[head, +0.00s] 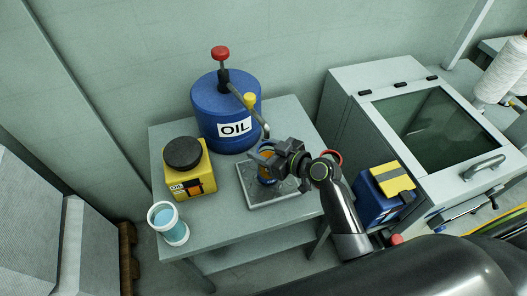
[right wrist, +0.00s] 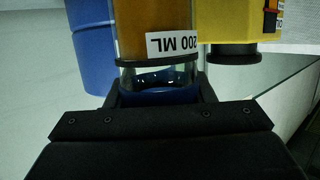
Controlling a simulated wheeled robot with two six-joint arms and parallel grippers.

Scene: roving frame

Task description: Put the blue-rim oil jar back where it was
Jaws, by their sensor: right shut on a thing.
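The blue-rim oil jar (head: 265,175) is a small clear jar of amber oil, partly hidden by my gripper in the head view. In the right wrist view the jar (right wrist: 155,32) shows a "200 ML" label and a blue rim between the fingers. My right gripper (head: 270,158) is shut on the jar near its rim. The jar is at the grey square plate (head: 285,192) on the table; I cannot tell whether it touches the plate. My left gripper is not in view.
A blue OIL drum (head: 217,108) with a pump stands behind the jar. A yellow can (head: 199,181) with a black lid and a light-blue cup (head: 171,231) stand left on the grey table (head: 222,236). A glass-lidded cabinet (head: 345,112) and a blue-and-yellow box (head: 372,205) are at right.

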